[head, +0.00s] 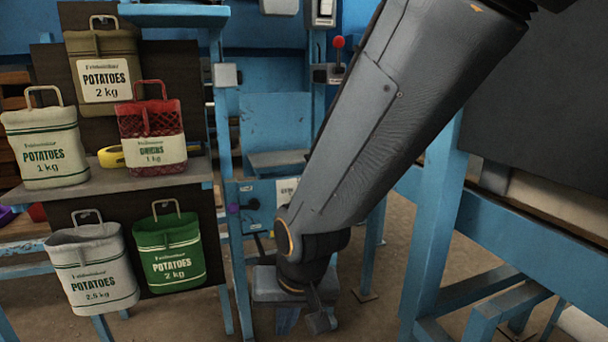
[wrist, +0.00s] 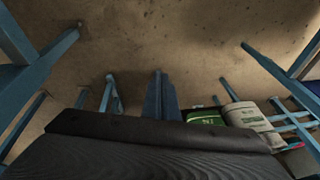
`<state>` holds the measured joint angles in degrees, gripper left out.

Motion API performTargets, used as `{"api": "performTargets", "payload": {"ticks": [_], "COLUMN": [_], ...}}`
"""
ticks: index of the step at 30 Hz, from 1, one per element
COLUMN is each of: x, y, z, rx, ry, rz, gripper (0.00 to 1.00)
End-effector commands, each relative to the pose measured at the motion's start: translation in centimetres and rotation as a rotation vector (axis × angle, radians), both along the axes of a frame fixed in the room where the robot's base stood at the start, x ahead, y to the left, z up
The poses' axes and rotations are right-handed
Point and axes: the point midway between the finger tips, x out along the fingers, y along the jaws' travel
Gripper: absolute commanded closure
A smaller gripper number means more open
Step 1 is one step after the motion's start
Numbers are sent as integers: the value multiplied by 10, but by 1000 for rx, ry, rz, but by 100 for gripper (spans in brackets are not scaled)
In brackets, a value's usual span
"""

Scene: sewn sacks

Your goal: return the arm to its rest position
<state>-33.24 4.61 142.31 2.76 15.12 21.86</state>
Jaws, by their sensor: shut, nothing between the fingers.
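My arm slants down from the top right of the head view. My gripper (head: 319,319) is at its lower end, small and partly hidden by the wrist, in front of a blue machine frame. It is shut and empty, and I see nothing hanging from it.
A blue frame (head: 436,225) stands close right of my arm.

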Motion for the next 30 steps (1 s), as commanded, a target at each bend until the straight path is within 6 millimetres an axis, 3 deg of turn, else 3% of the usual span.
{"api": "performTargets", "payload": {"ticks": [3, 11, 23, 30], "x": [-37, -107, -98, -96], "y": [-18, -53, -88, -123], "z": [10, 29, 82, 132], "rx": [-73, -179, -176, -172], "ry": [67, 213, 226, 238], "rz": [128, 378, 255, 142], "gripper": [100, 100, 100, 100]}}
